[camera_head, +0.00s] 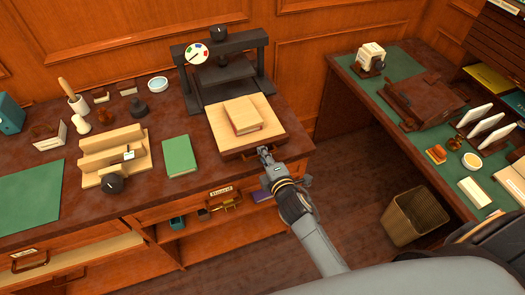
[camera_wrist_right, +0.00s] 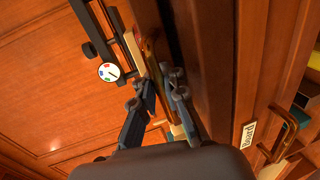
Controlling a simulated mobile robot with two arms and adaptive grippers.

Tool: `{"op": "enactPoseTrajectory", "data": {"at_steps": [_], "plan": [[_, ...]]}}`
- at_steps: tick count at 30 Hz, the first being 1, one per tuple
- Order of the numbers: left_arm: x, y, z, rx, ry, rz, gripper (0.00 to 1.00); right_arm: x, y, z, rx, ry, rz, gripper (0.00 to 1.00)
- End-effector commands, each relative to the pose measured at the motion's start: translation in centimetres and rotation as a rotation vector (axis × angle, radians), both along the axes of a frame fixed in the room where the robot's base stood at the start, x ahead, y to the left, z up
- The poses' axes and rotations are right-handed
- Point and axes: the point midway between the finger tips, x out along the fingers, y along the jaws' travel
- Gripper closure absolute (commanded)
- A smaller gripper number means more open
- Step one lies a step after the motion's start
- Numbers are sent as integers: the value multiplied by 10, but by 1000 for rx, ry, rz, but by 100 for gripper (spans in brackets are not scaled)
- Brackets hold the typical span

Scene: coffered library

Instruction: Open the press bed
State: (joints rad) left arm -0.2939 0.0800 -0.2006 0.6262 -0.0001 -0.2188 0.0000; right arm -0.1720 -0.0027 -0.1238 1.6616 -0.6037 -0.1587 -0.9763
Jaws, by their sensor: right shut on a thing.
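The press (camera_head: 222,62) is a dark metal frame with a round coloured dial, at the back of the left bench. Its press bed (camera_head: 272,133) is a pale wooden board that extends forward of the frame, close to the bench's front edge. A smaller pale block (camera_head: 243,113) lies on the bed. My right gripper (camera_head: 265,153) is at the bed's front edge, shut on the bed handle (camera_head: 238,154). In the right wrist view the fingers (camera_wrist_right: 162,78) close around the brass-coloured handle (camera_wrist_right: 151,45). My left gripper is not in view.
A green book (camera_head: 179,155) and a wooden jig with a black knob (camera_head: 112,165) stand left of the bed. Below are open shelves and a "Board" handle (camera_wrist_right: 275,150). A wastebasket (camera_head: 415,215) stands on the floor before the right desk (camera_head: 400,90).

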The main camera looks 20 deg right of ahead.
Motion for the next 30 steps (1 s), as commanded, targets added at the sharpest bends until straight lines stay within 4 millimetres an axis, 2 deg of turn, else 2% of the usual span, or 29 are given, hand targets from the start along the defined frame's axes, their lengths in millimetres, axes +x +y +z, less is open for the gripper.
{"op": "enactPoseTrajectory", "data": {"at_steps": [8,9,12,13,23,26,30], "plan": [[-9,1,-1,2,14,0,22,1,0,2,0,-5,0,100],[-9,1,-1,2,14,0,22,1,0,2,0,-5,0,90],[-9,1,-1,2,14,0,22,1,0,2,0,-5,0,69],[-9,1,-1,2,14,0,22,1,0,2,0,-4,0,67],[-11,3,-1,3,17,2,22,-2,0,1,0,-1,0,67],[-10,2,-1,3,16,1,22,-11,0,2,0,-1,0,67],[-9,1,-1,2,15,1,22,-35,-1,7,1,1,0,67]]}}
